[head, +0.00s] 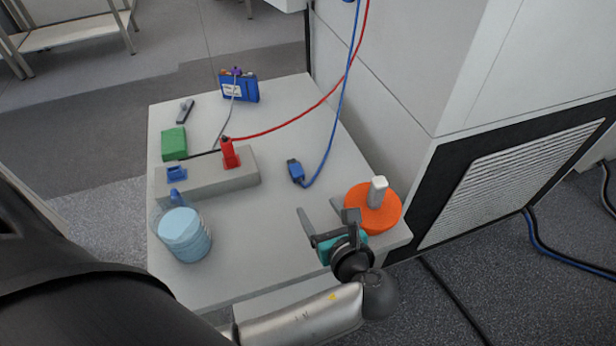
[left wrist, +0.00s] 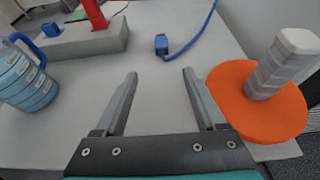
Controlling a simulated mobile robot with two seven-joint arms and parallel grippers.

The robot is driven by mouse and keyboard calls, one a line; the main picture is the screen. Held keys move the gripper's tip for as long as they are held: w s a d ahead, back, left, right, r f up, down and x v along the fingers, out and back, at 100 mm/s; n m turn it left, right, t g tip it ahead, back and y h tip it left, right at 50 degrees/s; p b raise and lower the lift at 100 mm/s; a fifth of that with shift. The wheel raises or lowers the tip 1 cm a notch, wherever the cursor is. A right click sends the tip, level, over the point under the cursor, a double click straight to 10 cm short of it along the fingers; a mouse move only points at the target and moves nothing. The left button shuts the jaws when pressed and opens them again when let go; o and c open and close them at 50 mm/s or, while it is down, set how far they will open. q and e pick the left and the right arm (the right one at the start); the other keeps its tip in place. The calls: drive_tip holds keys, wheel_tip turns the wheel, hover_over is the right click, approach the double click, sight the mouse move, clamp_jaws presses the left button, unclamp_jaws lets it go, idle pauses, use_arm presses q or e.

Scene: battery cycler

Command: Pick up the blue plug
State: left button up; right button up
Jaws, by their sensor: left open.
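The blue plug (head: 296,171) lies on the grey table, with its blue cable running up and to the right. In the left wrist view the plug (left wrist: 161,45) lies ahead, beyond the fingertips and between their lines. My left gripper (head: 328,212) is open and empty, above the table on the near side of the plug and apart from it. Its two fingers (left wrist: 159,75) also show in the left wrist view with bare table between them. My right gripper is not seen.
An orange disc (head: 359,205) with a grey-white post stands right of my left gripper. A grey block (head: 208,186) holds a red plug (head: 230,153) on a red cable. A light-blue jug (head: 185,236), green block (head: 174,144) and blue battery pack (head: 239,88) stand left and back. The table's middle is clear.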

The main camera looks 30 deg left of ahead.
use_arm(q)
drive_tip(key=shift+w+a+f, duration=0.2)
drive_tip(key=shift+a+f, duration=0.05)
drive_tip(key=shift+f, duration=0.05)
drive_tip(key=b, duration=0.3)
approach(299, 177)
drive_tip(key=x, duration=0.3)
drive_tip(key=shift+s+a+f, duration=0.1)
drive_tip(key=shift+s+f, duration=0.05)
drive_tip(key=shift+s, duration=0.05)
drive_tip(key=shift+x, duration=0.75)
drive_tip(key=b+x, duration=0.2)
drive_tip(key=x, duration=0.2)
drive_tip(key=shift+w, duration=0.3)
drive_tip(key=shift+w+a+f, duration=0.15)
drive_tip(key=shift+w+a, duration=0.05)
drive_tip(key=shift+c, duration=0.4)
drive_tip(key=c, duration=0.6)
clamp_jaws()
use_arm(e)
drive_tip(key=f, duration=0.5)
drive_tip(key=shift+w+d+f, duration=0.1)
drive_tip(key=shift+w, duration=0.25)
